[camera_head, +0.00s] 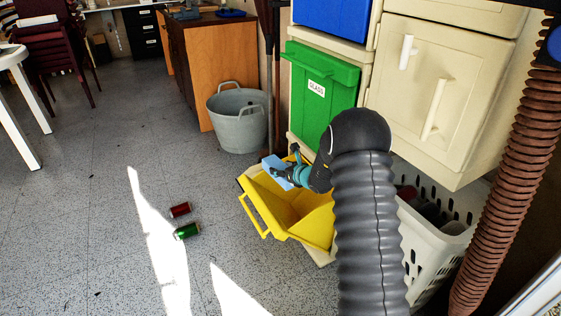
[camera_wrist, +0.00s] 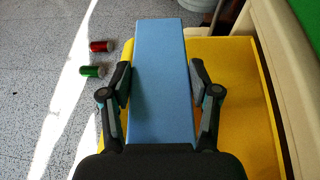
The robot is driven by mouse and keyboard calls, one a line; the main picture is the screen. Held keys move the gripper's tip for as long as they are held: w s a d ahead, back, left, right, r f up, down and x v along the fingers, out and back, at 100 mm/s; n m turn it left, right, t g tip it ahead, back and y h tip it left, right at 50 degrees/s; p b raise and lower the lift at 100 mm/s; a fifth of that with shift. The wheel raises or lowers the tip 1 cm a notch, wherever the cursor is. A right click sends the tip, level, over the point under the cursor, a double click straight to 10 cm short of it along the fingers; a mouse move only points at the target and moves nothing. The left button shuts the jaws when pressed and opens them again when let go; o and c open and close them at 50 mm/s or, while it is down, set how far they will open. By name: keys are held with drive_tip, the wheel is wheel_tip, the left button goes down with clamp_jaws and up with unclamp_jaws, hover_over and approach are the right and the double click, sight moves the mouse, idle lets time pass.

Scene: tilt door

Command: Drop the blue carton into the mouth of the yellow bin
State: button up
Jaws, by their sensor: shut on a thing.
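The yellow bin (camera_head: 285,215) is tilted open at the bottom of the stack, its mouth facing up. In the wrist view its yellow inside (camera_wrist: 245,80) fills the area beneath and to the right of the carton. My gripper (camera_head: 287,172) is over the back left part of the bin's mouth, shut on the blue carton (camera_head: 272,165). In the wrist view the carton (camera_wrist: 161,75) lies lengthwise between the two fingers (camera_wrist: 162,95), with its far end beyond them. The carton's near end is hidden by my gripper.
A green bin (camera_head: 322,90) marked GLASS and a blue bin (camera_head: 330,15) are shut above. A white basket (camera_head: 440,225) stands right. A red can (camera_head: 180,210) and a green can (camera_head: 187,231) lie on the floor at left. A grey tub (camera_head: 238,115) stands behind.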

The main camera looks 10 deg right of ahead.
drive_tip(key=shift+w, duration=0.1)
drive_tip(key=shift+d, duration=0.2)
drive_tip(key=shift+b, duration=0.5)
drive_tip(key=shift+s+f+b, duration=0.2)
drive_tip(key=shift+f+b, duration=0.05)
drive_tip(key=shift+b, duration=0.05)
wheel_tip(320, 180, down, 11)
drive_tip(key=b, duration=0.9)
drive_tip(key=shift+f+b, duration=0.15)
drive_tip(key=shift+b, duration=0.2)
drive_tip(key=o, duration=1.1)
